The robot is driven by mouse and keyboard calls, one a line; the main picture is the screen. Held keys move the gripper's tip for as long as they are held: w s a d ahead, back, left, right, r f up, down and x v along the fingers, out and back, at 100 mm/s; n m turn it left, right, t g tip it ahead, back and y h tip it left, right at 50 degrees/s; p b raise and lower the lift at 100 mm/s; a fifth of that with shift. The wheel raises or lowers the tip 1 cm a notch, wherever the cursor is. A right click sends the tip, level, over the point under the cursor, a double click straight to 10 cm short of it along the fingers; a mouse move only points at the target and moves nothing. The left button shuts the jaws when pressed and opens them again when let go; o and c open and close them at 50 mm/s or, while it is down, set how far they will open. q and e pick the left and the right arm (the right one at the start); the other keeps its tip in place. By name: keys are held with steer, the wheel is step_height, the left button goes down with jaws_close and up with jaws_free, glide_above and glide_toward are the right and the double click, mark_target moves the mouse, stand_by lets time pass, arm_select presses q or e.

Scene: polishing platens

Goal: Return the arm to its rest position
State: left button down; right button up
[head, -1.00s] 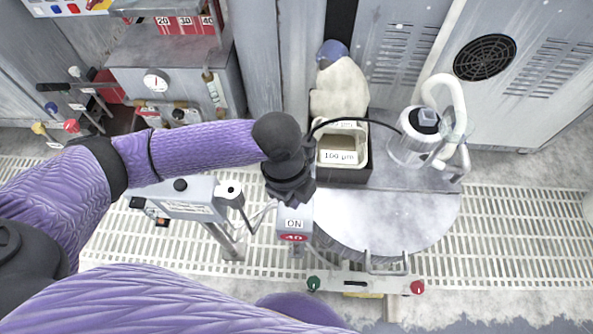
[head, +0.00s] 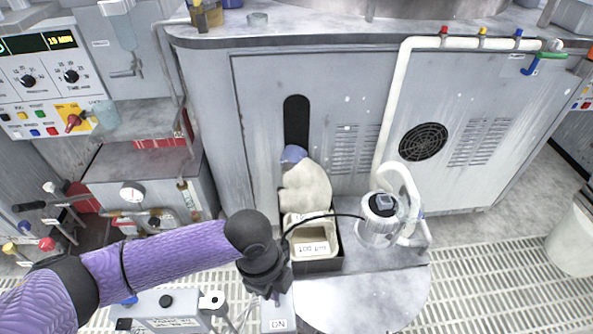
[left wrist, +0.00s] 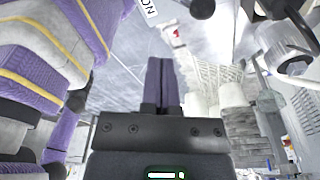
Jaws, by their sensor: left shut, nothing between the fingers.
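My left arm, in a purple sleeve, comes in from the left in the head view. Its dark gripper (head: 268,288) hangs over the area just left of the round grey platen table (head: 365,305), near the ON label. In the left wrist view the two purple fingers of the left gripper (left wrist: 162,62) lie together, with nothing between them. My right gripper is in neither view.
A tray (head: 312,245) labelled 100 µm and a clear jar (head: 378,222) with a hose stand on the table's back edge. A grey cabinet (head: 340,120) is behind. A control box (head: 165,308) stands at lower left. The floor grating (head: 490,265) at right is clear.

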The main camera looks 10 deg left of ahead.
arm_select(q)
steer(key=s+d+n+t+h, duration=0.2)
steer(key=s+d+n+h, duration=0.1)
steer(key=s+d+n, duration=0.35)
steer(key=s+a+n+y, duration=0.4)
steer(key=s+a+n, duration=0.4)
steer(key=a+n, duration=0.4)
steer(key=s+a+f+y+p, duration=0.15)
steer(key=s+f+p, duration=0.3)
steer(key=f, duration=1.05)
steer(key=s+a+f+g+p, duration=0.1)
steer(key=s+a+f, duration=0.1)
steer(key=s, duration=0.5)
steer(key=s+a+f+g+p, duration=0.1)
steer(key=s+a+f, duration=0.2)
steer(key=s, duration=0.4)
steer(key=shift+s+a+f, duration=0.15)
steer(key=shift+s, duration=0.2)
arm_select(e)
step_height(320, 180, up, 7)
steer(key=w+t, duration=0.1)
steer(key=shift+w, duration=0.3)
arm_select(q)
steer(key=shift+m, duration=0.25)
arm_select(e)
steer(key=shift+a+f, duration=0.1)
